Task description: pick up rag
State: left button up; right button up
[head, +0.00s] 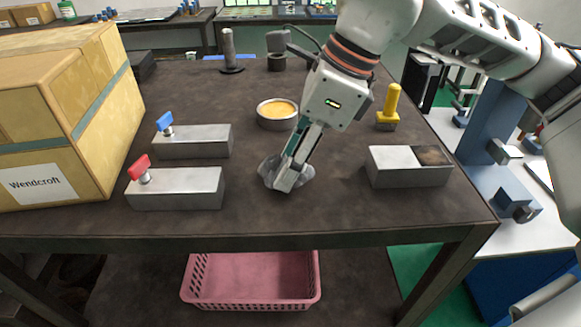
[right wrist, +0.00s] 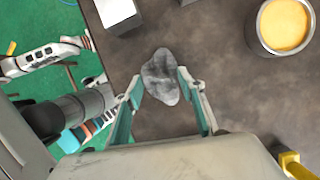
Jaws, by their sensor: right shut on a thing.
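The rag (head: 270,170) is a grey crumpled cloth near the middle front of the dark table. My right gripper (head: 284,184) reaches down to it from above and is shut on it. In the right wrist view the rag (right wrist: 160,76) bunches between the two fingertips of my right gripper (right wrist: 162,86). Part of the rag is hidden behind the fingers in the head view. I cannot tell whether the rag still touches the table. My left gripper is not in view.
A tin of yellow paste (head: 278,112) stands behind the gripper. Metal blocks with a red knob (head: 138,167) and a blue knob (head: 164,120) lie left. A metal block (head: 390,168) and a yellow-handled tool (head: 390,104) stand right. A cardboard box (head: 110,130) fills the left. A pink basket (head: 250,280) sits below.

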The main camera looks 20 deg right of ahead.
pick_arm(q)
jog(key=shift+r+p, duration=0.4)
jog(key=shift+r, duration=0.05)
pick_arm(e)
notch_tip(320, 180, up, 18)
jog(key=shift+r, duration=0.15)
jog(key=shift+o, duration=0.9)
jog(key=shift+c, duration=0.3)
jog(key=shift+d, duration=0.1)
